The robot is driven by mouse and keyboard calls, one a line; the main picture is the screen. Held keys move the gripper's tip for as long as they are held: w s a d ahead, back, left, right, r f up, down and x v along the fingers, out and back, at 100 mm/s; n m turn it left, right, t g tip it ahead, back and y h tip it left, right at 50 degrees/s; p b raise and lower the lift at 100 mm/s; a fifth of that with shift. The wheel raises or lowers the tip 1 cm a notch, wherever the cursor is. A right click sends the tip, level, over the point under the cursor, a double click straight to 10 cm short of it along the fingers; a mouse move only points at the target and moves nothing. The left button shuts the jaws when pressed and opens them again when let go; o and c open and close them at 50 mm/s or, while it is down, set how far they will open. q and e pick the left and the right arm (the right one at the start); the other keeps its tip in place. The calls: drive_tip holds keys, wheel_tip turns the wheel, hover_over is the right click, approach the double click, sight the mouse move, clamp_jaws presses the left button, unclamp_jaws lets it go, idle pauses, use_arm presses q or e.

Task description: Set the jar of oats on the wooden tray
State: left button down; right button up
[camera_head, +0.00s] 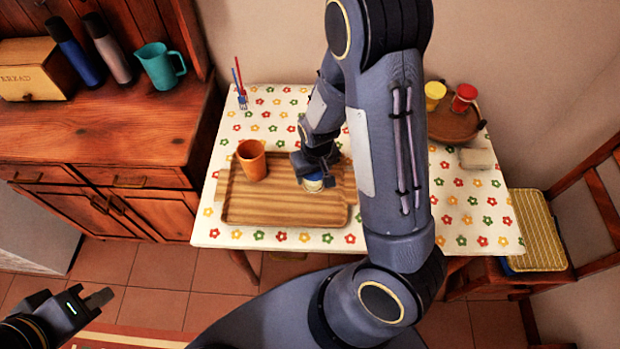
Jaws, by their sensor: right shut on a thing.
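The wooden tray (270,212) lies on the flowered tablecloth. An orange cup (252,160) stands on its back left part. My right gripper (314,172) is over the right part of the tray, pointing down. It is shut on a small jar (313,185) with a pale and blue surface, taken to be the jar of oats; the gripper hides most of it. I cannot tell whether the jar touches the tray or is just above it. My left gripper (90,300) is at the lower left, away from the table, and its opening is unclear.
A round brown tray (455,125) with a yellow jar (434,95) and a red jar (463,97) stands at the right, partly behind my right arm. A pale block (478,159) lies near it. A chair (540,230) stands right.

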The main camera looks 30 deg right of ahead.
drive_tip(key=shift+w+a+f, duration=0.1)
drive_tip(key=shift+w+f, duration=0.25)
drive_tip(key=shift+f, duration=0.2)
drive_tip(key=shift+w+f, duration=0.1)
drive_tip(key=shift+f, duration=1.45)
drive_tip(key=shift+f, duration=0.15)
drive_tip(key=o, duration=1.2)
